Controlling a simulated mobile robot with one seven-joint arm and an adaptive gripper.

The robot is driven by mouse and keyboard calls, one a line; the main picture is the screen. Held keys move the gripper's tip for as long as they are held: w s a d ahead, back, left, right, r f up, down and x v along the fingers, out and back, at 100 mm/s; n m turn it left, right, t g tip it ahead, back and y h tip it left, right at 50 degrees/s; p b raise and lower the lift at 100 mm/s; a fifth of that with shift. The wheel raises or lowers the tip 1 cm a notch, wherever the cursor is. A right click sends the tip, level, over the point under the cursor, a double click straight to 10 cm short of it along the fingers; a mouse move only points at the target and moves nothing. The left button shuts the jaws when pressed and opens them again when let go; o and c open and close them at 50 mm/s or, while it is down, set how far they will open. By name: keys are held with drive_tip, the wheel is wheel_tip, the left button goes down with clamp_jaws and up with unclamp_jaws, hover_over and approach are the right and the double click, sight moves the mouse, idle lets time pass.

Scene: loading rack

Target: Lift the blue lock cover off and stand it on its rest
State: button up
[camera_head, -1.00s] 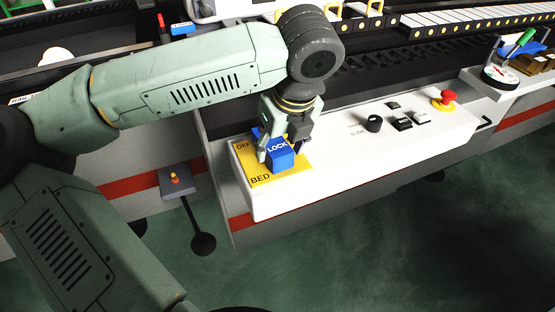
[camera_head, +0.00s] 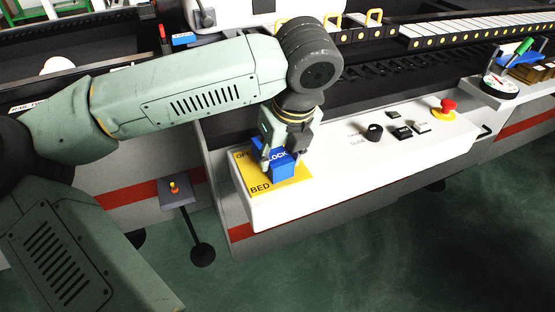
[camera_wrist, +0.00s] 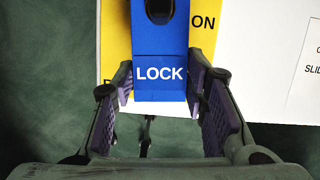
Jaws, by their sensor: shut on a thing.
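The blue lock cover (camera_head: 283,166), marked LOCK in white, is at a yellow plate (camera_head: 262,187) at the left end of the white control panel. My gripper (camera_head: 280,155) comes down from above with its fingers on either side of the cover, shut on it. In the wrist view the cover (camera_wrist: 160,45) stands between the two purple-padded fingers, with a dark opening near its top. The yellow plate (camera_wrist: 205,38) shows ON beside it. What lies under the cover is hidden. I cannot tell whether it touches the plate, and I cannot make out its rest.
The white panel (camera_head: 345,165) carries a black knob (camera_head: 374,132), small buttons and a red emergency button (camera_head: 448,106) to the right. A grey box with a yellow-red button (camera_head: 174,188) stands at the left. A round gauge (camera_head: 500,86) is at the far right.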

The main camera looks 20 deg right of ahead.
sight(279, 158)
drive_tip(key=c, duration=0.7)
drive_tip(key=shift+r, duration=0.1)
drive_tip(key=shift+r+p, duration=1.55)
drive_tip(key=shift+r, duration=2.1)
